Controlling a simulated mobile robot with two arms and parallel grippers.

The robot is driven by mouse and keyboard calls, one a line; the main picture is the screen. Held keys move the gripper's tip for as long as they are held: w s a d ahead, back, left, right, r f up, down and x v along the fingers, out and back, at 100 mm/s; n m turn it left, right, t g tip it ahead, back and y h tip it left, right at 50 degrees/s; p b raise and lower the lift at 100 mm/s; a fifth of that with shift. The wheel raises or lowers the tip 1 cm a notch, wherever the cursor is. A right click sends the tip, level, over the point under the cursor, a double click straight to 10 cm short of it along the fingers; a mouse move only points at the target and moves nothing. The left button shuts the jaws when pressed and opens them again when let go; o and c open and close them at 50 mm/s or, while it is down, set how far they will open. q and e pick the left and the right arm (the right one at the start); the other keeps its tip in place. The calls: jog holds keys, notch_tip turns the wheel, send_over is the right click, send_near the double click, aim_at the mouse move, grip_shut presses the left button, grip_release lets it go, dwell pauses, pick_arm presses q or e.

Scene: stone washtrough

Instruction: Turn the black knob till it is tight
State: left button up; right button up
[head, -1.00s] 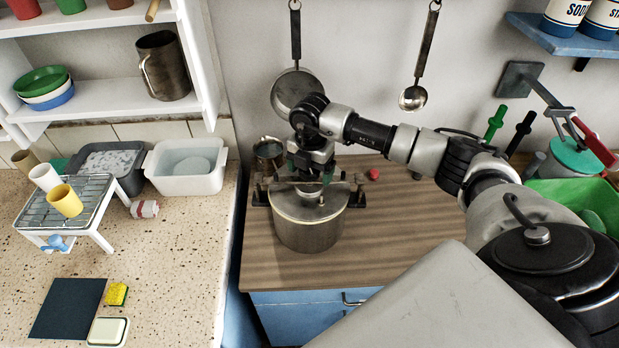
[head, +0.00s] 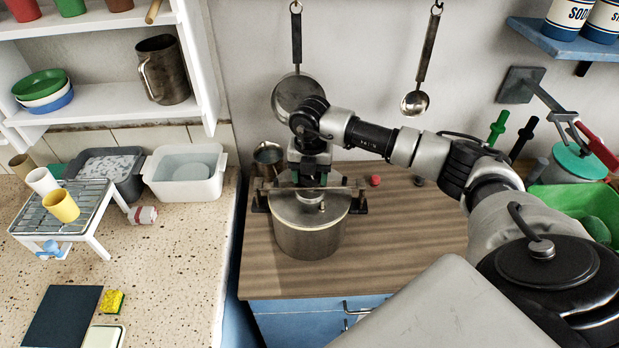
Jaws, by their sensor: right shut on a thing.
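A steel pressure pot (head: 310,238) with a metal lid stands on the wooden worktop. A clamp bar (head: 347,188) crosses over the lid, and dark side handles (head: 358,206) show at the pot's sides. My right gripper (head: 309,184) points down above the middle of the bar. It is shut on the black knob there, which its fingers and green pads mostly hide. A small metal valve (head: 322,206) stands up on the lid in front of the gripper. My left gripper is not in view.
A small metal jug (head: 268,158) stands behind the pot on the left. A red round item (head: 375,180) and a dark one (head: 418,181) lie to the right. A pan (head: 297,98) and a ladle (head: 415,102) hang behind. The worktop's front is clear.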

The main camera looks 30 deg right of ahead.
jog(key=m+p, duration=0.1)
jog(key=m, duration=0.2)
jog(key=shift+s+r, duration=0.1)
jog(key=m+p, duration=0.2)
jog(key=m, duration=0.2)
jog(key=shift+d+m, duration=0.1)
jog(key=shift+m, duration=0.3)
jog(key=m+p, duration=0.1)
jog(key=m, duration=0.3)
jog(key=shift+p, duration=0.3)
jog(key=m+p, duration=0.1)
jog(key=m, duration=0.3)
jog(key=shift+p, duration=0.4)
jog(key=o, duration=0.7)
jog(key=shift+o, duration=0.2)
